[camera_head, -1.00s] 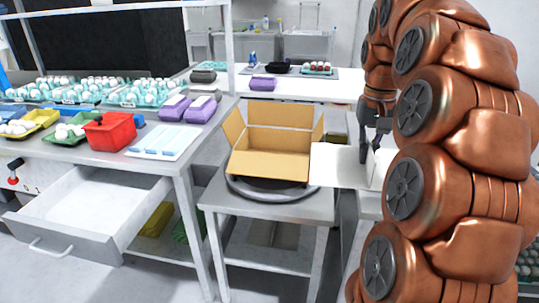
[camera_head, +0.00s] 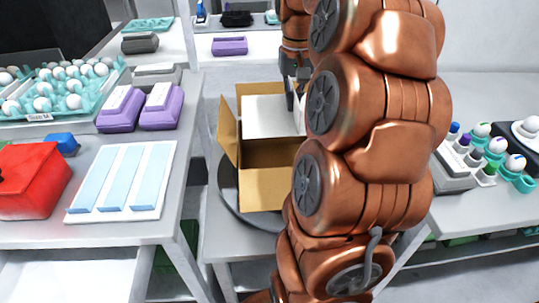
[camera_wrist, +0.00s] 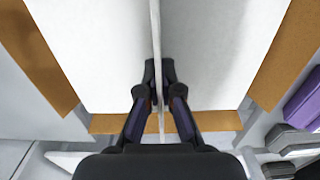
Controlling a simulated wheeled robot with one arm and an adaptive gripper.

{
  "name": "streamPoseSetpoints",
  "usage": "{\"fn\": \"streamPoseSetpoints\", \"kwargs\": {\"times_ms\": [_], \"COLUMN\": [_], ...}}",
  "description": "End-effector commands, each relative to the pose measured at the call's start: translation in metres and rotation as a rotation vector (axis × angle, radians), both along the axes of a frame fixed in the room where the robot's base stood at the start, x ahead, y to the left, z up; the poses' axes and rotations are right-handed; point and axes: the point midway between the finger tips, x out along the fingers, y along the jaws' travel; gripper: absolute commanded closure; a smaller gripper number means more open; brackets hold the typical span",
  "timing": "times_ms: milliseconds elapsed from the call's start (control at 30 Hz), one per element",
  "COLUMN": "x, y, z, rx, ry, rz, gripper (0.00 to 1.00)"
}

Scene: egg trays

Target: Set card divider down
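The card divider (camera_head: 268,116) is a flat white sheet with a thin upright fin. In the wrist view the fin shows edge-on, with white sheet (camera_wrist: 95,50) on both sides. My gripper (camera_wrist: 159,75) is shut on the fin, one finger on each side. In the head view my gripper (camera_head: 292,98) is partly hidden behind my arm. The divider is over the back part of the open cardboard box (camera_head: 262,190); whether it touches the box is unclear. Box flaps (camera_wrist: 40,60) show beyond the sheet's edges. My arm hides the box's right side.
The box stands on a dark round plate (camera_head: 228,185) on a grey table. The left bench holds a red bin (camera_head: 32,180), a white tray with blue strips (camera_head: 125,183) and purple cartons (camera_head: 160,108). Egg stamps or markers (camera_head: 480,150) stand on the right table.

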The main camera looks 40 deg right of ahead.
Motion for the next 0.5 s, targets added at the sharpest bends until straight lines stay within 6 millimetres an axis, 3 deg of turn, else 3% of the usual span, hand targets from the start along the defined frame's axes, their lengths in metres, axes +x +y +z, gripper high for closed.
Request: {"fn": "streamPoseSetpoints", "kwargs": {"times_ms": [267,500], "x": [0.001,0.001], "y": [0.003,0.005], "z": [-0.036,-0.084], "rx": [0.002,0.004], "ry": [0.002,0.007], "rz": [0.007,0.01], "gripper": [1.0,1.0]}}
